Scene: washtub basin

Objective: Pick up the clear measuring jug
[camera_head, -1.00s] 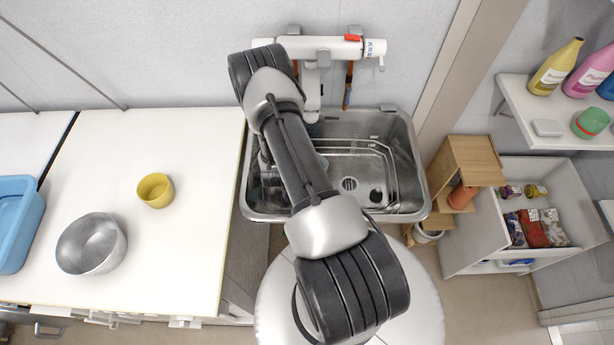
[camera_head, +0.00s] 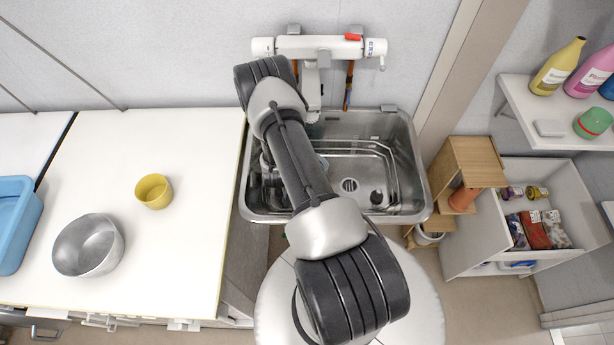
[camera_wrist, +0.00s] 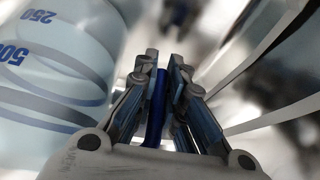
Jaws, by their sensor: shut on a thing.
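The clear measuring jug (camera_wrist: 45,115) fills the left of the wrist view, with blue 250 and 500 marks and blue lines on its wall. Its blue handle (camera_wrist: 157,112) stands between my fingers. My gripper (camera_wrist: 163,72) is shut on this handle. In the head view my arm covers most of the gripper and jug, over the left part of the steel sink (camera_head: 405,160). I cannot tell from these views whether the jug touches the basin floor.
A white mixer tap (camera_head: 320,47) is on the wall behind the sink. A counter at left holds a yellow cup (camera_head: 154,191) and a metal bowl (camera_head: 88,245). A wooden shelf unit (camera_head: 470,165) stands right of the sink. The sink's right half looks mostly clear.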

